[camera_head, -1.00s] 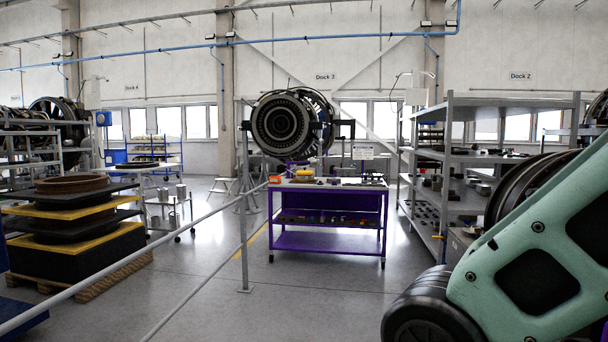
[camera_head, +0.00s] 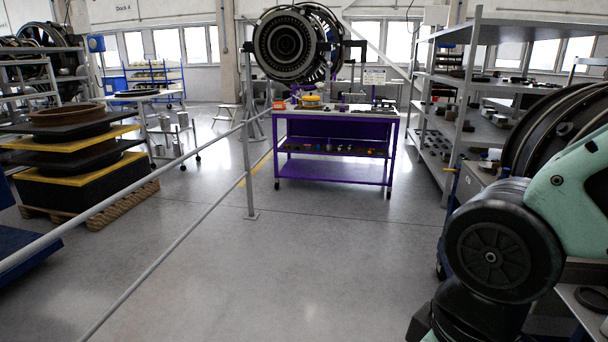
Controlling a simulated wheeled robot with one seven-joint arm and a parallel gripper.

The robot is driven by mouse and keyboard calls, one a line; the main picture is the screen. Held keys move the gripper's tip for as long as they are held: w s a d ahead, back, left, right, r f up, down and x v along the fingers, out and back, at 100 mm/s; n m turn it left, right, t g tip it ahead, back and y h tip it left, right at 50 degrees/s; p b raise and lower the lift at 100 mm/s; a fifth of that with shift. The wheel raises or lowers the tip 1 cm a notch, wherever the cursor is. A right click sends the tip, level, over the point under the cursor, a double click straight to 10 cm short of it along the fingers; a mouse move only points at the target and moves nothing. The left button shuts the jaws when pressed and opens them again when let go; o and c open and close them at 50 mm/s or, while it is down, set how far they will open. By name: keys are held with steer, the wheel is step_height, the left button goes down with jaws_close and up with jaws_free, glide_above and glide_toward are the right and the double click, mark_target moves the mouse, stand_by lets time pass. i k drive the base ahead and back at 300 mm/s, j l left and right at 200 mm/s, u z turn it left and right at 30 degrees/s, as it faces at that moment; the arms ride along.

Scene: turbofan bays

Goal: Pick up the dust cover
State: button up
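I cannot pick out the dust cover for certain. A purple workbench (camera_head: 335,183) with a pale top stands ahead of me. A round yellow item (camera_head: 311,101) and a small orange item (camera_head: 279,105) lie on its top, with several dark small parts to the right. They are too small to identify. My arm (camera_head: 505,245) fills the lower right, with its dark joint and green link. My gripper is out of view.
A grey railing (camera_head: 250,150) runs from the lower left to a post left of the bench. Grey shelving (camera_head: 462,120) with parts stands right. A pallet stack (camera_head: 75,180) is left. An engine (camera_head: 287,45) hangs behind the bench. The central floor is clear.

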mark_target(308, 98)
steer(key=i, duration=5.25)
steer(key=i+j, duration=0.1)
steer(key=i, duration=2.55)
steer(key=i+z, duration=0.35)
steer(key=i, duration=0.05)
